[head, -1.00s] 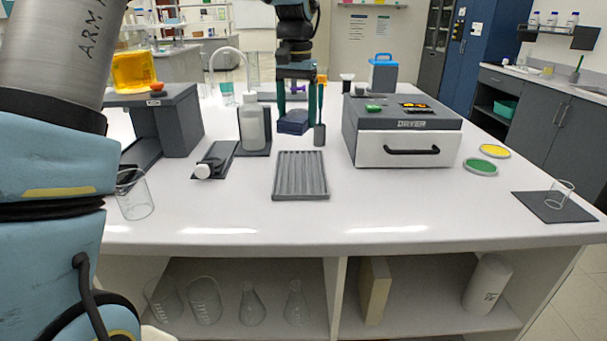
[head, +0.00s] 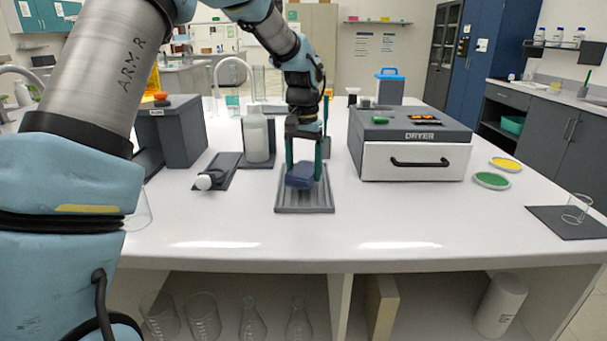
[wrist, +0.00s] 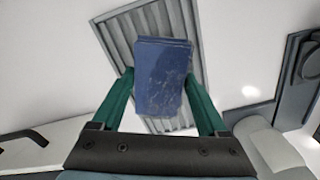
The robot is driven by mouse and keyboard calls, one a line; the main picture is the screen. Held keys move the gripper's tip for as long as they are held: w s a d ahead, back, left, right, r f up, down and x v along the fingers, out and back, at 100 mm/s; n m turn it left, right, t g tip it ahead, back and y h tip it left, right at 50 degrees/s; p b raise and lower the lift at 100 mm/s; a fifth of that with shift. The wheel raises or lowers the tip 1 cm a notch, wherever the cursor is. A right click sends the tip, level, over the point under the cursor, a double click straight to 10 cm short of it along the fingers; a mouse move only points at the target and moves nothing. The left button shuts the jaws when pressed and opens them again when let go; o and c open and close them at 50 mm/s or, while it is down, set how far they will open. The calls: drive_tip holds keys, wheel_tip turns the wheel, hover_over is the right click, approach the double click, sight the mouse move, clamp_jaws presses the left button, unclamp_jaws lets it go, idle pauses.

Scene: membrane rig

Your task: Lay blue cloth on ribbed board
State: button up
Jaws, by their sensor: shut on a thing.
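The blue cloth (head: 300,175) is a folded dark blue pad. My gripper (head: 304,174) is shut on it, with one green finger at each side. In the wrist view the cloth (wrist: 161,78) sits between the fingertips, over the grey ribbed board (wrist: 190,28). The ribbed board (head: 305,204) lies flat on the white bench, with its front and side parts showing around the cloth. The cloth covers the board's middle. I cannot tell whether the cloth touches the ribs or hangs just above them.
The grey and white dryer (head: 411,145) stands right of the board. A white bottle (head: 257,138) stands behind left, and a dark holder with a white-capped item (head: 214,173) lies left. Green (head: 492,180) and yellow (head: 505,164) discs lie right. The bench front is clear.

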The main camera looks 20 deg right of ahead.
drive_tip(key=shift+f, duration=1.05)
